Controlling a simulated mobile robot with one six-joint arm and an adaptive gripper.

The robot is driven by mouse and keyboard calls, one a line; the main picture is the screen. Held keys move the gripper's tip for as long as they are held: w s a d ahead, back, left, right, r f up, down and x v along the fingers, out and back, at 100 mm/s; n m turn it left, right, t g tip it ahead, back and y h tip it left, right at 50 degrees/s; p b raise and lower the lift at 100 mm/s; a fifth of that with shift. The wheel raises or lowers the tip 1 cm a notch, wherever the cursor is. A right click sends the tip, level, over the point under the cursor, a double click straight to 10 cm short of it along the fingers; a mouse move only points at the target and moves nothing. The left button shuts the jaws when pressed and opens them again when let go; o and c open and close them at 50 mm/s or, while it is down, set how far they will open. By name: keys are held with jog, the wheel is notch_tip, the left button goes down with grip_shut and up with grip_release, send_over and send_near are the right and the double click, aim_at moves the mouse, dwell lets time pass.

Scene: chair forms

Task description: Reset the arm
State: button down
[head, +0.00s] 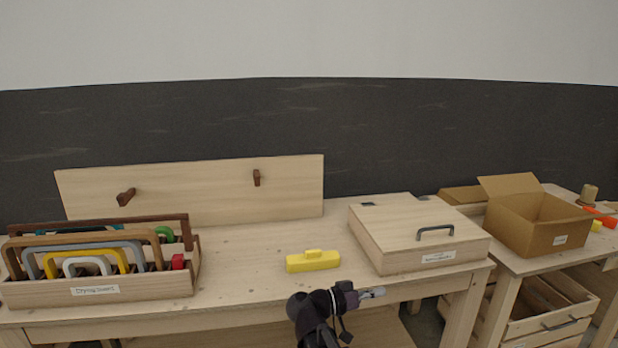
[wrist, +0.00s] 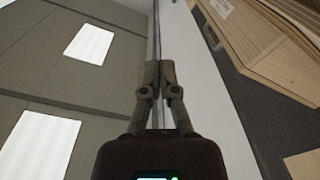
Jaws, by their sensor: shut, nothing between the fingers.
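My gripper (head: 372,293) is at the front edge of the table in the head view, at the end of my dark arm, pointing right. In the wrist view my gripper (wrist: 159,72) shows its two fingers side by side and touching. It is shut with nothing between the fingers. It is apart from the yellow block (head: 313,261), which lies on the table behind and to the left of it. The wrist view looks towards the ceiling and wall, with the picture rolled.
A wooden table (head: 240,271) carries a labelled rack (head: 135,288) of colored frames at left and a closed wooden box (head: 405,233) with a handle at right. A pegged board (head: 200,195) stands behind. A cardboard box (head: 535,225) is on the right table. The table's middle is mostly clear.

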jog(key=s+d+f+n+g+y, duration=0.35)
jog(key=d+f+y, duration=0.2)
jog(key=f, duration=0.55)
jog(key=s+a+f+n+y, duration=0.55)
jog(key=f+y, duration=0.25)
jog(key=y, duration=0.4)
notch_tip(320, 180, up, 14)
jog(key=p, duration=1.3)
jog(key=shift+d+f+n+g+p, duration=0.25)
jog(key=shift+d+n+g+p, duration=0.05)
jog(key=shift+g, duration=0.15)
jog(key=shift+w, duration=0.1)
